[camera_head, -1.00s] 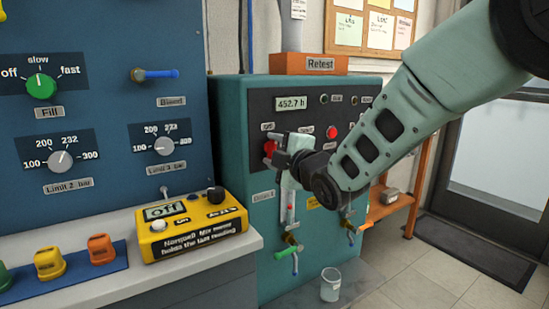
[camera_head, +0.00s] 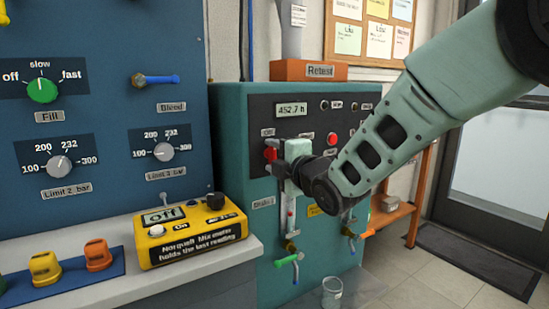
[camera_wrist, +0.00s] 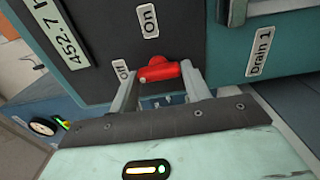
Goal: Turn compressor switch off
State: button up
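The red compressor switch (camera_head: 270,153) is on the black panel of the teal cabinet, partly hidden behind my gripper (camera_head: 281,153) in the head view. In the wrist view, the red switch handle (camera_wrist: 158,71) lies across the gap between the two fingertips of my gripper (camera_wrist: 161,75). The fingers are spread apart, one at each end of the handle; I cannot tell whether they touch it. An "Off" label (camera_wrist: 122,70) is beside the handle's left end, and an "On" label (camera_wrist: 148,20) is above it.
A display (camera_head: 292,110) reading 452.7 h is above the switch. A second red button (camera_head: 332,139) is to the right. Below are valves with a green handle (camera_head: 286,260). A yellow meter (camera_head: 190,232) stands on the bench at left. A glass beaker (camera_head: 331,291) is low in front.

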jog(key=o, duration=0.3)
jog(key=v, duration=1.7)
jog(key=shift+s+p, duration=0.2)
jog(key=shift+p, duration=0.2)
jog(key=shift+d, duration=0.15)
